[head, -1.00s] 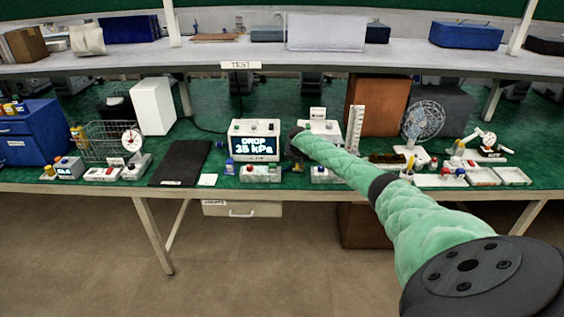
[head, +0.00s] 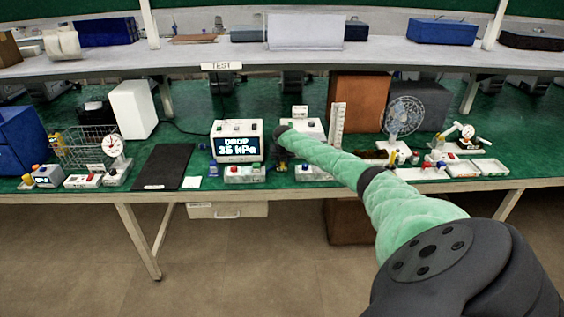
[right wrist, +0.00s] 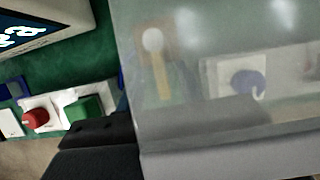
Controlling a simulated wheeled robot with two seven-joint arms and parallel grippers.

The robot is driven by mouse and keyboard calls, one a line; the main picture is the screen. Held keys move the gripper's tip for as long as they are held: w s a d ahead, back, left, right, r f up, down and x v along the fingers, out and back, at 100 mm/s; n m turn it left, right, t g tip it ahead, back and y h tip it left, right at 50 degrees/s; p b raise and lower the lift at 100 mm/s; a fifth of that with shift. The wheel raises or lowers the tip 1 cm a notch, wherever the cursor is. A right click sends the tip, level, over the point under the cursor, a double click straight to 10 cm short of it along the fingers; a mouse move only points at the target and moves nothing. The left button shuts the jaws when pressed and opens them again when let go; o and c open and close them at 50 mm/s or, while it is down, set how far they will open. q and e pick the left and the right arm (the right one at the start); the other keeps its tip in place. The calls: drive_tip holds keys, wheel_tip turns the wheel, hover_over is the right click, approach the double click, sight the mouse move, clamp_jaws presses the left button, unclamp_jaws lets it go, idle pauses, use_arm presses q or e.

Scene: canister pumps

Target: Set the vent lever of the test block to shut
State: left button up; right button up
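My right arm reaches from the lower right to the bench, and its dark gripper (head: 282,142) is just right of the white display unit (head: 237,148), which reads DROP and what looks like 35 kPa. A low block (head: 245,174) with a red and a green control stands before the display. The red knob (right wrist: 36,118) and green control (right wrist: 84,108) show in the right wrist view. There, a yellow lever with a white round end (right wrist: 155,65) shows behind a hazy grey surface. I cannot tell which block is the test block, or the lever's setting. The gripper's opening is unclear.
Another low block (head: 313,172) stands right of the gripper. A white upright scale (head: 337,125), a brown box (head: 358,103) and a fan (head: 403,118) are further right. A black mat (head: 164,168) and a wire basket (head: 87,145) are left. A shelf (head: 280,57) hangs above.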

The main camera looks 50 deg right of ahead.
use_arm(q)
drive_tip(key=shift+s+d, duration=0.1)
